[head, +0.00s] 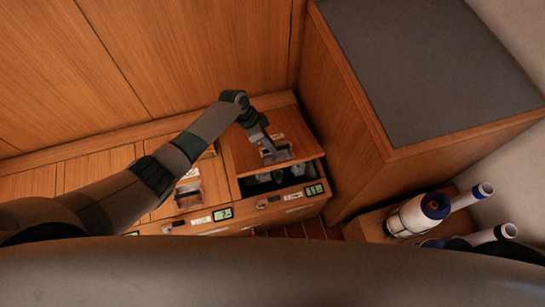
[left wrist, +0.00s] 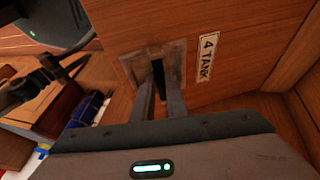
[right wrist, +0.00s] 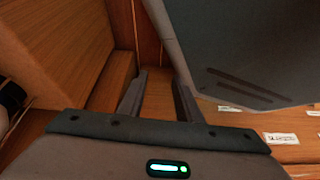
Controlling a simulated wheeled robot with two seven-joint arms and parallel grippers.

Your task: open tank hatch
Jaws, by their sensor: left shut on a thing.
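The wooden tank hatch (head: 291,122) is tilted up at its front edge, and a dark opening with grey things in it (head: 283,177) shows below that edge. My left gripper (head: 270,150) is shut on the hatch's handle, set in a grey metal plate (left wrist: 128,71). In the left wrist view, the fingers reach into this plate, beside a "4 TANK" label (left wrist: 207,57) on the hatch (left wrist: 228,22). My right gripper (right wrist: 160,80) shows only in its own wrist view, with its fingers apart and nothing seen between them.
Another closed hatch with a similar handle plate (head: 188,196) lies left of it. Small displays (head: 223,214) line the front ledge. A tall cabinet with a grey top (head: 425,70) stands close on the right. White and blue cylinders (head: 418,214) sit at the lower right.

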